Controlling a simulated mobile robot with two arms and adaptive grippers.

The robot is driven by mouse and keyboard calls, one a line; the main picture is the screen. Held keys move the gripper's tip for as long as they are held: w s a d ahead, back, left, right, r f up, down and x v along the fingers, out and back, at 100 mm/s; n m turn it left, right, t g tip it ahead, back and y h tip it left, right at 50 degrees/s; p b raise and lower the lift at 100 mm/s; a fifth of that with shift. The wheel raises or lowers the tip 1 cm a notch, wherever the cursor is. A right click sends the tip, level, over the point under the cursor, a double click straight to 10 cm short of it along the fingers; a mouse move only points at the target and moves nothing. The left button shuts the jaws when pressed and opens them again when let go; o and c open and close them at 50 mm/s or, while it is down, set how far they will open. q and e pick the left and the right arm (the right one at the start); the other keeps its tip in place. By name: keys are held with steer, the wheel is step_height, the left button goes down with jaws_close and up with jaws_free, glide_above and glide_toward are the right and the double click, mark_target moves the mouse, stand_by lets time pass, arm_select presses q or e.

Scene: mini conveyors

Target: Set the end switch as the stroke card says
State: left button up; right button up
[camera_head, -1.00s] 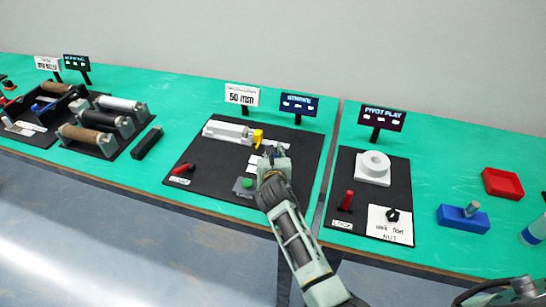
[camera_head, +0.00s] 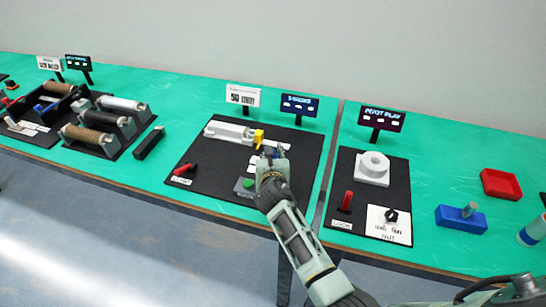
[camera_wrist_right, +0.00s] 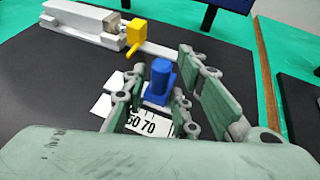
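The stroke card (camera_head: 243,96) stands behind the middle black mat and reads 50 mm. A white actuator (camera_head: 230,132) lies on the mat, with a yellow piece (camera_head: 257,137) at its rod end; the yellow piece also shows in the right wrist view (camera_wrist_right: 143,33). The blue end switch (camera_wrist_right: 160,76) stands by a white scale strip (camera_wrist_right: 150,123), where 50 and 70 are readable. My right gripper (camera_wrist_right: 165,100) is open, its fingers either side of the switch; I cannot tell whether they touch it. In the head view the gripper (camera_head: 273,157) largely hides the switch. My left gripper is not in view.
A green button (camera_head: 247,183) and a red lever (camera_head: 185,169) are at the mat's front. To the right is the pivot play mat with a white ring block (camera_head: 373,168) and red lever (camera_head: 346,201). Rollers (camera_head: 95,128) stand at the left.

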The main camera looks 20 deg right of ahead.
steer(key=shift+o, duration=0.5)
steer(key=shift+s, duration=0.1)
steer(key=v, duration=1.1)
steer(key=shift+s+a+r, duration=0.1)
steer(key=shift+s+a, duration=0.05)
steer(key=shift+s, duration=0.2)
steer(key=shift+s, duration=0.1)
